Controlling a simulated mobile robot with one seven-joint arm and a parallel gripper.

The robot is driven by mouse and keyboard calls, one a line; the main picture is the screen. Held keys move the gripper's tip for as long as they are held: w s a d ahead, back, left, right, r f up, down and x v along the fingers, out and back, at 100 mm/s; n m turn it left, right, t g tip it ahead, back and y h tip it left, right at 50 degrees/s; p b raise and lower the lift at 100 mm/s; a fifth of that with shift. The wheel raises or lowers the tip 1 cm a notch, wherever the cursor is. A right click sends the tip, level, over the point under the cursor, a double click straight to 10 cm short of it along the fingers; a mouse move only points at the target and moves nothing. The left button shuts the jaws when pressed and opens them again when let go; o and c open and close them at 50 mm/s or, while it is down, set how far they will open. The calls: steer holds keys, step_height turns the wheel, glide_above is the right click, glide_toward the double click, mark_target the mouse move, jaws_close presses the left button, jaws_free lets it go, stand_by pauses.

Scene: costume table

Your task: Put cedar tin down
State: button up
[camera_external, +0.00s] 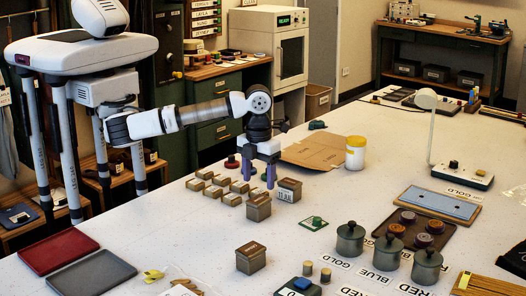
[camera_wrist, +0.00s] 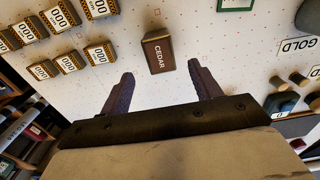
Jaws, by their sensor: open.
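The cedar tin (camera_wrist: 158,52) is a tan box with a dark lid lettered CEDAR. In the wrist view it stands on the pale table, beyond and between my fingertips, with a clear gap to both. The open fingers also show in the wrist view (camera_wrist: 160,82).
Several small labelled boxes (camera_external: 222,189) stand left of the tin. A green-edged pad (camera_external: 313,223) and grey canisters (camera_external: 350,242) are to the right. Table between the tins and the red tray (camera_external: 59,249) is mostly clear.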

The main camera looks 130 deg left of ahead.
mark_target(259, 199)
steer(key=shift+r, duration=2.25)
steer(key=o, duration=0.4)
